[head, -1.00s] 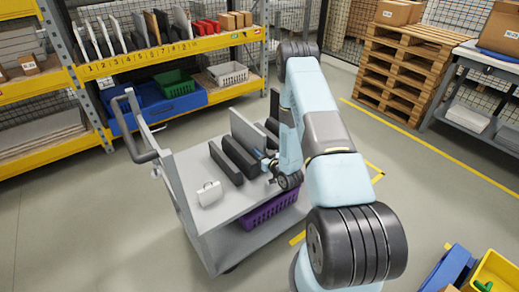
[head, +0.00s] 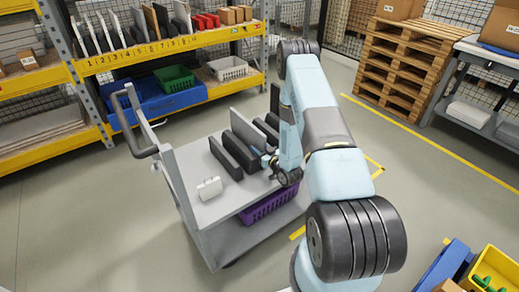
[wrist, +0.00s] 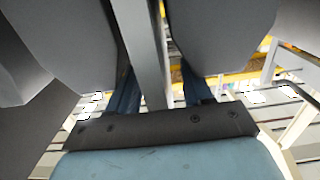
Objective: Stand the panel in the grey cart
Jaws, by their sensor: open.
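The grey cart (head: 204,214) stands in the middle of the head view. The thin grey panel (head: 245,124) stands upright on it, among thick dark blocks (head: 222,157). My gripper (head: 268,161) is low over the cart's right side, at the panel's near end; the arm partly hides it in the head view. In the wrist view, my open gripper (wrist: 160,90) has one dark blue finger on each side of the panel (wrist: 142,45), with gaps visible beside it. Large grey blocks rise on both sides of the fingers. The panel's lower edge is hidden.
A white item (head: 209,188) lies on the cart's near left corner. A purple crate (head: 268,205) sits on its lower deck. Yellow shelving (head: 165,50) with numbered panels stands behind. Pallets (head: 402,65) stand at the back right. The floor left of the cart is clear.

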